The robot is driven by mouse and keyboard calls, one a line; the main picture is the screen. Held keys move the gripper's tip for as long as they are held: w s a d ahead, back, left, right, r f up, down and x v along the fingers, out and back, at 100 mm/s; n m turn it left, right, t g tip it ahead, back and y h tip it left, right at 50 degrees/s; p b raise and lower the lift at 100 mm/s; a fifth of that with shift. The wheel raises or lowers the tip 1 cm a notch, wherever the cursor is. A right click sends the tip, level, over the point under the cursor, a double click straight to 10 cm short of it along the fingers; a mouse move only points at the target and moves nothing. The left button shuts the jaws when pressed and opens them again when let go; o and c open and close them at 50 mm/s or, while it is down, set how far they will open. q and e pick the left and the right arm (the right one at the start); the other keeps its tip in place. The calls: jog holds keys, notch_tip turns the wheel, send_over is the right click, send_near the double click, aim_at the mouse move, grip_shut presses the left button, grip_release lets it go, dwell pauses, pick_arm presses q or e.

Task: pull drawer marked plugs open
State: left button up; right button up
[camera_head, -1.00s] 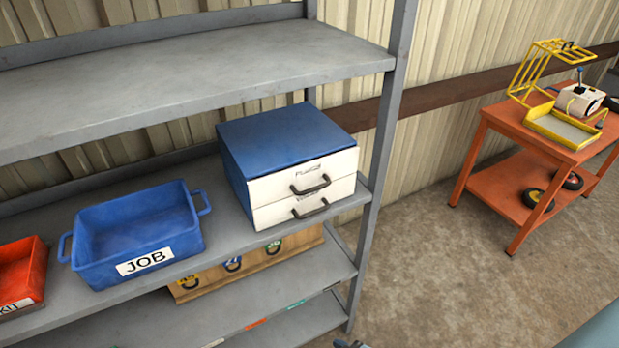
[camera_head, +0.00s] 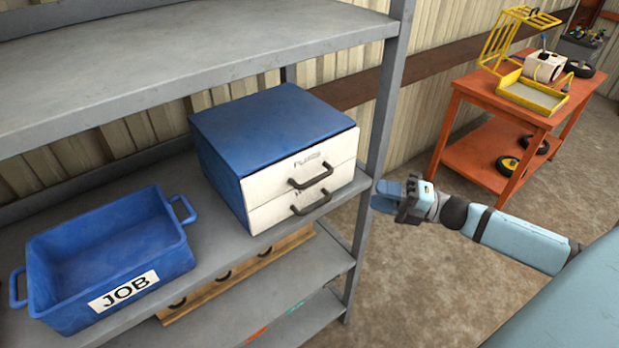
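A blue cabinet (camera_head: 268,128) with two white drawers stands on the middle shelf. The upper drawer (camera_head: 302,177), whose label appears to read PLUGS, is shut and has a dark handle (camera_head: 311,177). The lower drawer (camera_head: 300,203) is also shut, with its own dark handle; its label is mostly hidden. My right gripper (camera_head: 385,199) is to the right of the cabinet, beyond the shelf's upright, apart from both handles. I cannot make out whether its fingers are open. My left gripper is not in view.
A blue bin marked JOB (camera_head: 128,284) stands left of the cabinet. A grey shelf upright (camera_head: 381,130) stands between the cabinet and my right gripper. An orange cart (camera_head: 485,165) is at the back right. Another shelf is close above.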

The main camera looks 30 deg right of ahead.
aim_at(320, 179)
jog(key=shift+n+g+y, duration=0.3)
jog(key=shift+n+g, duration=0.1)
jog(key=shift+n, duration=0.3)
jog(key=p+x, duration=0.1)
jog(key=x, duration=0.3)
jog(key=p+x, duration=0.1)
jog(key=x, duration=0.4)
jog(key=r+p+x, duration=0.1)
jog(key=x, duration=0.3)
jog(key=shift+w+a, duration=0.1)
jog(key=shift+w, duration=0.1)
grip_shut()
